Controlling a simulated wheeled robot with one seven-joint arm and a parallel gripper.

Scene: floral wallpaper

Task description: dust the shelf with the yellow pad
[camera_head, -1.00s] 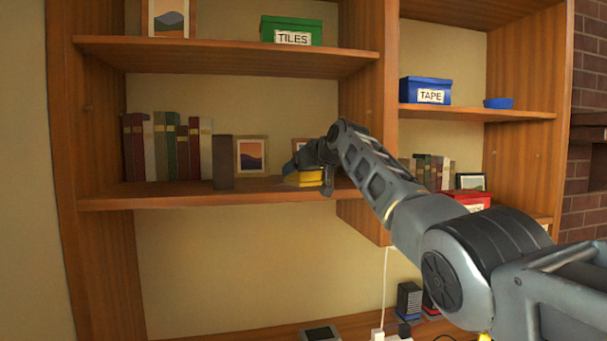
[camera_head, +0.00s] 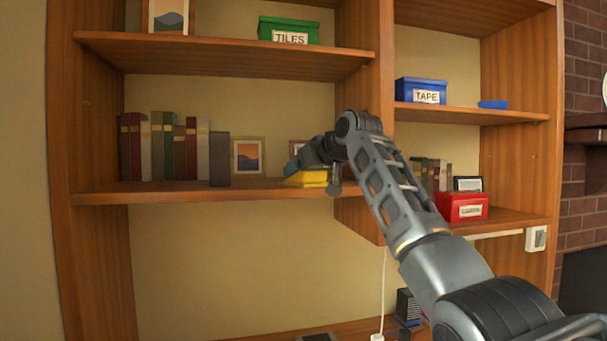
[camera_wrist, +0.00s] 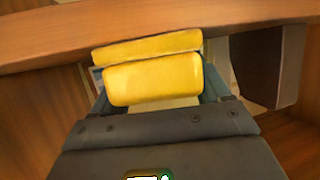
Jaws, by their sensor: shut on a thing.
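The yellow pad (camera_head: 308,178) is at the right end of the middle-left shelf (camera_head: 230,192), close to the upright divider. My gripper (camera_head: 318,160) is shut on the pad and reaches in from the right. In the wrist view the yellow pad (camera_wrist: 153,78) sits between the fingers of my gripper (camera_wrist: 155,95), close to the wooden shelf edge (camera_wrist: 60,38). I cannot tell whether the pad touches the shelf surface.
Several books (camera_head: 165,150), a dark upright block (camera_head: 219,160) and a framed picture (camera_head: 248,157) stand left of the pad. Another frame (camera_head: 298,148) is partly hidden behind my gripper. A red box (camera_head: 462,206) is on the right-hand shelf. The shelf's front strip left of the pad looks clear.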

